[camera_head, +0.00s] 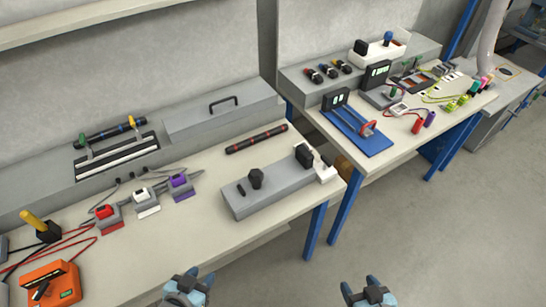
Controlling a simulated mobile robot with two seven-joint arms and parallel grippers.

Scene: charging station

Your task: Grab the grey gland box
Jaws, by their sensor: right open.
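A long light-grey box (275,194) lies on the near table towards its right end. A black knob-like fitting (256,178) stands on its top, and a black block (304,156) is at its right end. A grey box with a black handle (222,112) is at the back of the same table. I cannot tell for sure which is the gland box. My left gripper (189,285) is at the bottom edge, apart from both boxes, its fingers parted and empty. My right gripper (367,290) is open and empty at the bottom, over the floor.
The near table (185,245) also holds small modules with red, white and purple parts, an orange device (50,286) and a black bar (256,139). A second table (375,158) with a blue stand and meters is behind right. Floor (430,230) is clear at right.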

